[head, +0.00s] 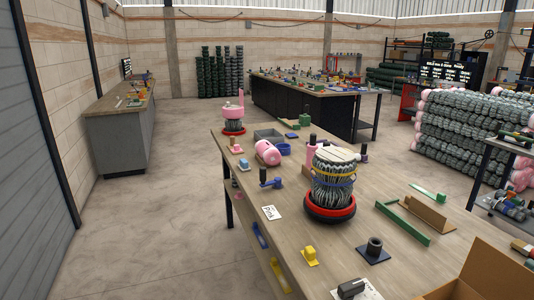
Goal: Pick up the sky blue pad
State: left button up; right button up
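I cannot make out a sky blue pad for certain in the head view. Neither of my grippers is in view.
A wire bundle (332,190) stands in a red-rimmed black base (329,209) mid-table. Around it are a green frame (403,222), a yellow piece (310,257), a pink roll (268,153) and an open cardboard box (480,275). Open floor (150,225) lies left.

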aim_at(244, 166)
jog(key=i+j, duration=0.3)
jog(key=i, duration=0.3)
jog(key=i+j+z, duration=0.1)
jog(key=i+j, duration=0.25)
jog(key=i, duration=0.3)
jog(key=i+j, duration=0.35)
jog(key=i, duration=0.25)
jog(key=i+j+z, duration=0.1)
jog(key=i+j, duration=0.3)
jog(key=i, duration=0.2)
jog(key=i+j, duration=0.4)
jog(key=i, duration=0.2)
jog(key=l+z, duration=0.05)
